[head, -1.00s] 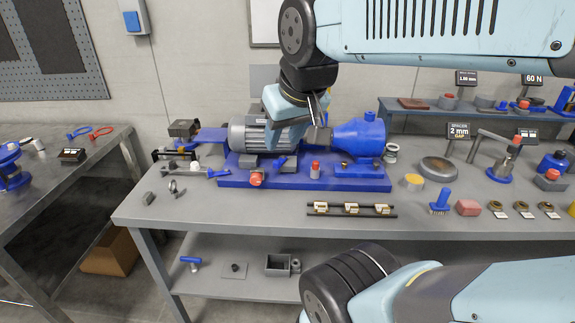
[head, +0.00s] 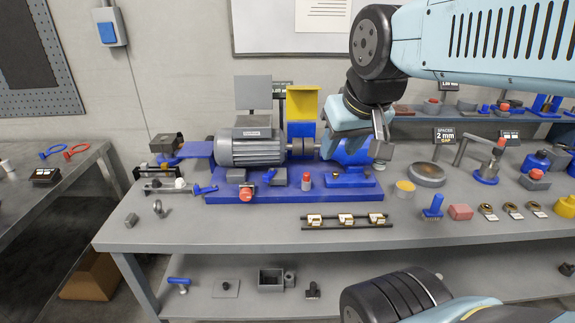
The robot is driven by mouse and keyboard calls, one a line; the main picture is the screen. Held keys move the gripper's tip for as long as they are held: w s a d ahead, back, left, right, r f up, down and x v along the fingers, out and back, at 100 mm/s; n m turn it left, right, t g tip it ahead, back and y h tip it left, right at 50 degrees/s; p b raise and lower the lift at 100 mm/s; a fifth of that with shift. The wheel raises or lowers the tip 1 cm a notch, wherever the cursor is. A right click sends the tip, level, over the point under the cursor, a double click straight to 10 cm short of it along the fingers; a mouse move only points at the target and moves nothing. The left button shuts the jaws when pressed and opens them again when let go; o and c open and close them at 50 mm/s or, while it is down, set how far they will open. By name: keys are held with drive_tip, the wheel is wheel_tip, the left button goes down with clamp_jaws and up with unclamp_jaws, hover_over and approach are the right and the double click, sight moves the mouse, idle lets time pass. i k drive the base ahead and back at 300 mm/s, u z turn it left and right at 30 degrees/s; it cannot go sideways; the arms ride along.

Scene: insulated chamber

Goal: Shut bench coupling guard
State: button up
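The bench coupling guard appears to be the yellow panel (head: 301,103) with a blue part (head: 301,129) below it, standing raised behind the shaft coupling (head: 303,148). The metal coupling sits bare between the grey motor (head: 250,150) and the blue pump housing (head: 343,152). My gripper (head: 381,147) points down in front of the pump's right side, right of the coupling and apart from the yellow panel. It hides part of the pump. Its fingers are seen edge-on, so their gap is unclear.
The blue baseplate (head: 330,196) carries a red button (head: 246,194) and a red-topped post (head: 306,181) in front. A rack with brass pieces (head: 346,221) lies nearer the bench edge. A grey panel (head: 253,92) stands behind the motor. Several small tools crowd the right.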

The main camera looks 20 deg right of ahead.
sight(302, 102)
drive_tip(key=z, duration=0.1)
drive_tip(key=i, duration=0.5)
drive_tip(key=z, duration=0.75)
drive_tip(key=k, duration=0.1)
drive_tip(key=u, duration=0.3)
drive_tip(key=k, duration=0.3)
drive_tip(key=z, duration=0.5)
drive_tip(key=i, duration=0.5)
drive_tip(key=u, duration=0.05)
